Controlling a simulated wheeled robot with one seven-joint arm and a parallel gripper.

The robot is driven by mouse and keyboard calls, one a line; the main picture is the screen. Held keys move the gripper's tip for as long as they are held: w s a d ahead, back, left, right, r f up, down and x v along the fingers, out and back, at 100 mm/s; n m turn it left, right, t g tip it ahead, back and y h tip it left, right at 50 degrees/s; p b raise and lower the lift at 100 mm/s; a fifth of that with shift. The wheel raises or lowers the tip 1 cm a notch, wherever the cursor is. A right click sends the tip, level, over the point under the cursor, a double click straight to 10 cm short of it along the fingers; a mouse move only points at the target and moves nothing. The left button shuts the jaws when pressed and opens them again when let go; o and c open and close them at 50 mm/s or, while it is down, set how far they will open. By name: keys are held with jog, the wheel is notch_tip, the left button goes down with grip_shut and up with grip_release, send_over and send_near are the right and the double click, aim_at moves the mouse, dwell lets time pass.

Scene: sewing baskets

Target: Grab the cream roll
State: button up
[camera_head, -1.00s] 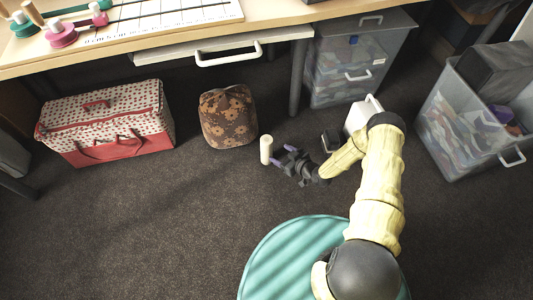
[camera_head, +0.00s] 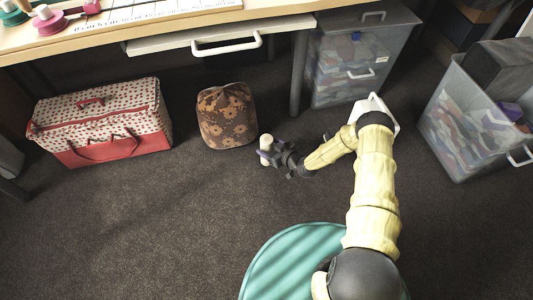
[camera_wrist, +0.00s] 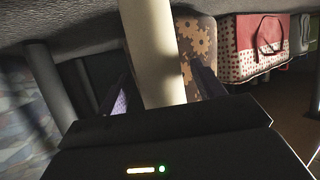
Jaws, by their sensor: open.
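The cream roll (camera_head: 266,142) stands upright on the dark carpet, just right of the brown flowered pouf. My gripper (camera_head: 269,156) is at the roll, low near the floor, with its fingers reaching around it. In the wrist view the cream roll (camera_wrist: 152,55) fills the middle, between the two purple-tipped fingers of my gripper (camera_wrist: 160,92). The fingers are open, with a visible gap on the left side. The head view partly hides the roll's lower part behind a finger.
The flowered pouf (camera_head: 227,116) stands close behind and left of the roll. A red and white sewing basket (camera_head: 100,122) is farther left. A desk (camera_head: 160,22) overhangs the back. Clear bins (camera_head: 352,65) and a white object (camera_head: 375,108) are right. Open carpet lies in front.

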jog(key=shift+b+x, duration=0.3)
jog(key=shift+x, duration=0.75)
jog(key=shift+c, duration=0.5)
jog(key=c, duration=1)
